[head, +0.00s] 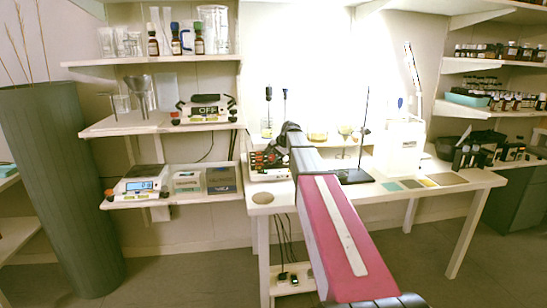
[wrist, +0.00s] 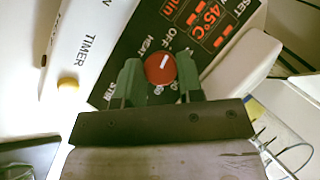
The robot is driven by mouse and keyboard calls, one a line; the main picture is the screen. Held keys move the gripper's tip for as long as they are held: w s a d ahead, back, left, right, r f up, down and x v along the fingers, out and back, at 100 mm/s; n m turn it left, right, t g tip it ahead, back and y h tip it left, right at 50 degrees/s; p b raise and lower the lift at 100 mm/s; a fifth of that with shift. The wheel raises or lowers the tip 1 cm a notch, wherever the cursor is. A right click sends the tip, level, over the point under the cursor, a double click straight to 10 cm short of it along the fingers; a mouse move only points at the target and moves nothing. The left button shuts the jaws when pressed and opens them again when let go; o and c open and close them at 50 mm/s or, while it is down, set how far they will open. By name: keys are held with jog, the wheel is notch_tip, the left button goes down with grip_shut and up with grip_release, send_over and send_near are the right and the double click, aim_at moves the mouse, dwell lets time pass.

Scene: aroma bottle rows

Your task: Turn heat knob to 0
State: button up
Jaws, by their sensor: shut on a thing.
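The red heat knob (wrist: 158,70) shows in the wrist view on a black panel (wrist: 140,40) marked HEAT and OFF. A white mark on the knob points up and slightly right. My gripper (wrist: 160,66) has its two green fingers on either side of the knob and is shut on it. The panel's red display (wrist: 212,20) reads 45°C. In the head view the heating device (head: 268,174) stands at the left end of the white table, with my arm reaching over it. My fingers and the knob are too small to make out there.
A round yellowish part (wrist: 68,85) sits left of the panel near the TIMER label. A black stand (head: 354,176) with a thin rod is right of my arm. Shelves with a scale (head: 141,186) are to the left. A white container (head: 400,150) stands further right.

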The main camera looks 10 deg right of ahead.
jog(key=o, duration=0.9)
jog(key=shift+s, duration=0.1)
jog(key=v, duration=1)
jog(key=shift+s+d+r, duration=0.1)
jog(key=shift+s+r, duration=0.05)
jog(key=shift+r, duration=0.15)
